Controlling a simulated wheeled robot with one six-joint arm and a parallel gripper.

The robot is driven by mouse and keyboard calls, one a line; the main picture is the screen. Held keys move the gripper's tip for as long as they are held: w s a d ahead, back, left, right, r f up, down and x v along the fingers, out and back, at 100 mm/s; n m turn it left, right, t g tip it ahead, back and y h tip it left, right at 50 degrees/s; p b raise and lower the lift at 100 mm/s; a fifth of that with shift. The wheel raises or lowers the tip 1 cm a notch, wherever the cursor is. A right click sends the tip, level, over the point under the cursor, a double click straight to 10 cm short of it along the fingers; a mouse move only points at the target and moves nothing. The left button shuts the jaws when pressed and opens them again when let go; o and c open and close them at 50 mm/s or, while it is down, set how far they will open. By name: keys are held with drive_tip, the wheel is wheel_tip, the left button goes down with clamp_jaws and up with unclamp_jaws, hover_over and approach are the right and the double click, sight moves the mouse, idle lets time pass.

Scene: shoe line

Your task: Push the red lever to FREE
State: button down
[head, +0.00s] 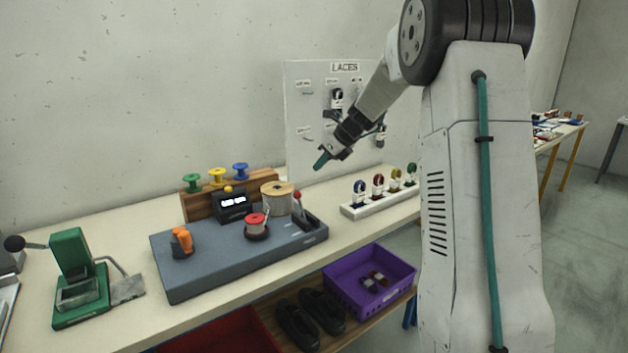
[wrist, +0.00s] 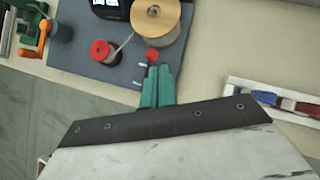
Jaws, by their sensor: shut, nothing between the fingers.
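The red lever (head: 297,196) has a red knob on a thin stem. It stands in a dark slotted block at the right end of the blue-grey machine base (head: 200,277). Its knob (wrist: 152,56) also shows in the wrist view, just beyond my fingertips. My gripper (head: 320,162), with teal fingers, is shut and empty. In the head view it hangs above and to the right of the lever, apart from it. The fingertips (wrist: 158,70) are together in the wrist view. The markings beside the lever are too small to read.
The base also carries a wooden spool (head: 277,198), a red spool (head: 256,222), an orange crank (head: 181,241) and a small display (head: 233,204). A white rack of lace rolls (head: 352,210) stands to the right, and a green press (head: 72,255) to the left.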

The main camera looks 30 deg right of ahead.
drive_tip(key=shift+s+d+r, duration=0.1)
drive_tip(key=shift+d+r, duration=0.1)
drive_tip(key=shift+r, duration=0.55)
drive_tip(key=shift+s+d+r, duration=0.1)
drive_tip(key=shift+d+r, duration=0.1)
drive_tip(key=shift+r, duration=0.5)
drive_tip(key=shift+d+r, duration=0.2)
drive_tip(key=shift+r, duration=0.55)
drive_tip(key=s+a+f+n+g+h, duration=0.1)
drive_tip(key=s+a+n, duration=0.7)
drive_tip(key=s, duration=0.6)
drive_tip(key=s+a+f+n+g+h, duration=0.1)
drive_tip(key=s+a+n+g, duration=0.1)
drive_tip(key=s+a+n, duration=0.6)
drive_tip(key=s+a+f+n+g+h, duration=0.1)
drive_tip(key=s+a+n+g+h, duration=0.1)
drive_tip(key=s+a+n, duration=0.6)
drive_tip(key=s+n, duration=0.6)
drive_tip(key=s, duration=0.7)
drive_tip(key=shift+a+n, duration=0.2)
drive_tip(key=shift+n, duration=0.2)
